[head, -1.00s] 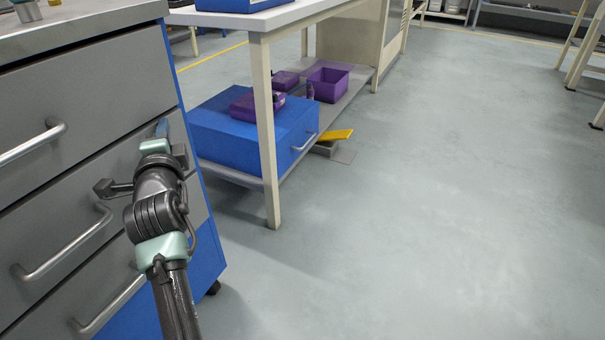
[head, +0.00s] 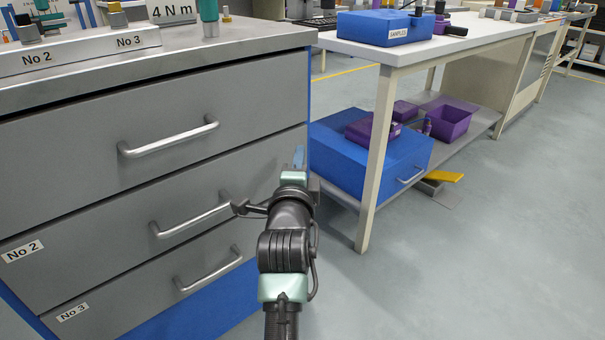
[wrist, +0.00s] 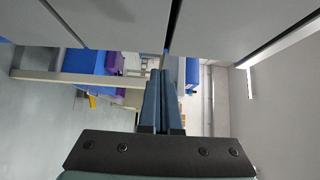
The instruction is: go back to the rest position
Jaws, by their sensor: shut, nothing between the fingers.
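My gripper (wrist: 165,100) shows in the wrist view with its two blue fingers together, shut and empty. In the head view my gripper (head: 299,158) is at the far end of my arm, pointing away from the camera. It is in front of the right part of the grey drawer cabinet (head: 80,135). I cannot tell how wide the gap to the drawer fronts is. In the wrist view the grey drawer fronts (wrist: 225,25) fill the upper part, close to the fingers.
The drawers have protruding bar handles (head: 170,138) left of my arm. A white workbench (head: 375,160) stands to the right, with a blue box (head: 385,30) on top and a blue drawer unit (head: 345,165) on its lower shelf. The floor (head: 500,260) at right is clear.

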